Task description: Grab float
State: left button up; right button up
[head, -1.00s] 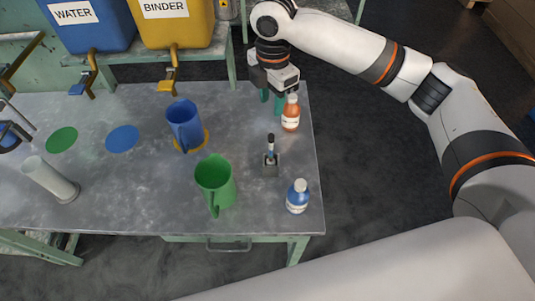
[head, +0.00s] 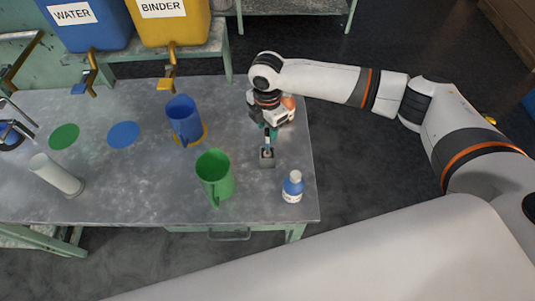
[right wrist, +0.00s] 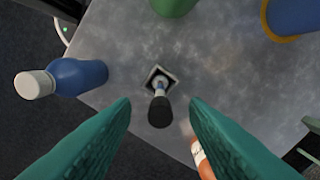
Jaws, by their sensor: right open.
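The float, a slim stem with a black top (head: 267,134), stands upright in a small square grey holder (head: 267,158) near the table's right side. My right gripper (head: 269,131) is just behind and above the float in the head view. In the right wrist view, its two green fingers are open, with the float's black top (right wrist: 160,111) between and just beyond the fingertips (right wrist: 160,102). The square holder (right wrist: 159,80) shows below it. No finger visibly touches the float.
A blue-labelled bottle (head: 293,187) stands in front of the holder. An orange bottle (head: 288,103) is partly hidden by my right gripper. A green jug (head: 214,175) and a blue jug (head: 184,120) stand to the left. A pale cylinder (head: 56,176) is farther left.

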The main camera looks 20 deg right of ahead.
grip_shut()
dwell(0.3)
